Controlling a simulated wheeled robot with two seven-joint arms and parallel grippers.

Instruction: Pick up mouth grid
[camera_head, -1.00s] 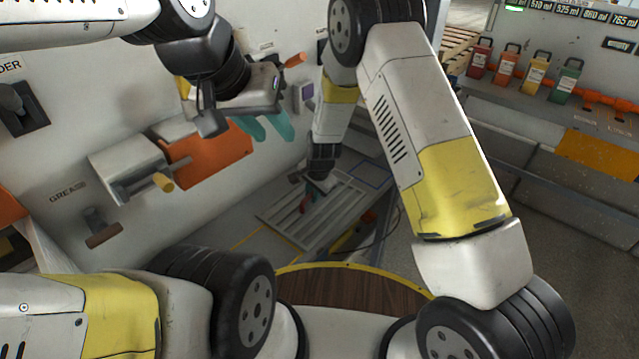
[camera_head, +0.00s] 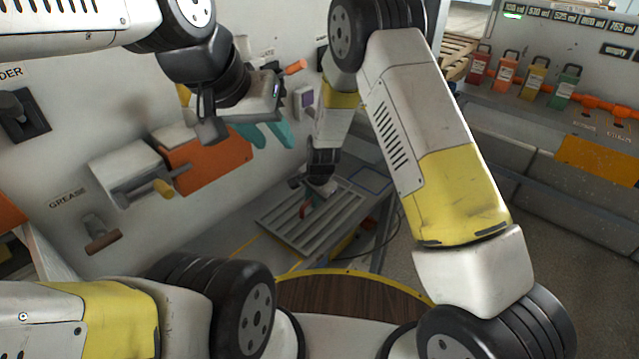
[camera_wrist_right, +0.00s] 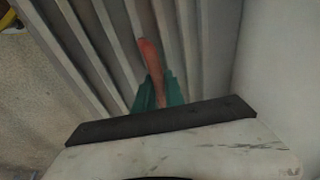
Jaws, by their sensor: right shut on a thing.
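The mouth grid, a pale grey slatted panel (camera_head: 335,222), is low in the middle of the head view, beside the white wall. It also fills much of the right wrist view (camera_wrist_right: 105,55). My right gripper (camera_head: 309,207) reaches down over it, with its teal fingers together around a red handle on the grid. The red handle (camera_wrist_right: 152,60) shows between the teal fingertips in the right wrist view. I cannot tell how far the grid is off the surface below. My left gripper (camera_head: 267,134) is empty, high near the wall, with its teal fingers apart.
An orange-and-white box (camera_head: 205,160) and a grease fixture (camera_head: 100,235) are on the left wall. A round wooden top (camera_head: 350,300) with a yellow rim is in front. Several coloured canisters (camera_head: 535,78) stand on the right. A dark cable (camera_head: 385,240) lies right of the grid.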

